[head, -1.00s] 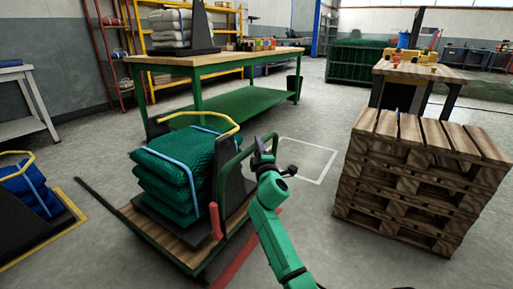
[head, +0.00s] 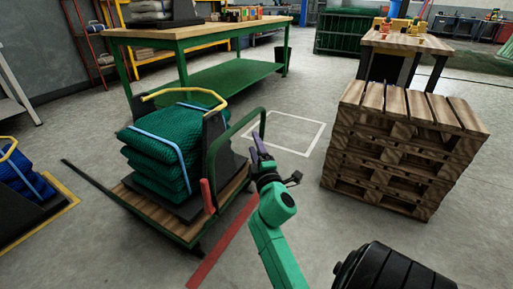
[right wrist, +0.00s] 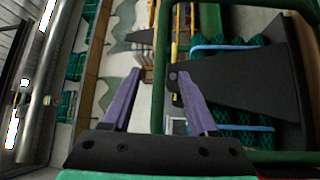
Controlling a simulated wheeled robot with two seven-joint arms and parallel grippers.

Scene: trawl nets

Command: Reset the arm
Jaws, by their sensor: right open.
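My right arm is green, and its gripper (head: 257,148) with purple fingers is beside the green handle (head: 211,160) of the flat cart, on the cart's right side in the head view. In the right wrist view the two purple fingers (right wrist: 157,85) are spread apart with nothing held between them. The cart (head: 183,232) carries a stack of green nets (head: 155,160) with a blue strap, on a black stand with a yellow bar. My left gripper is not in view.
A stack of wooden pallets (head: 400,145) stands to the right. A black ridged thing (head: 390,272) shows at the bottom right. A green workbench (head: 215,80) stands behind the cart. Blue nets (head: 22,182) are at the left. The floor around a white square outline (head: 290,132) is clear.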

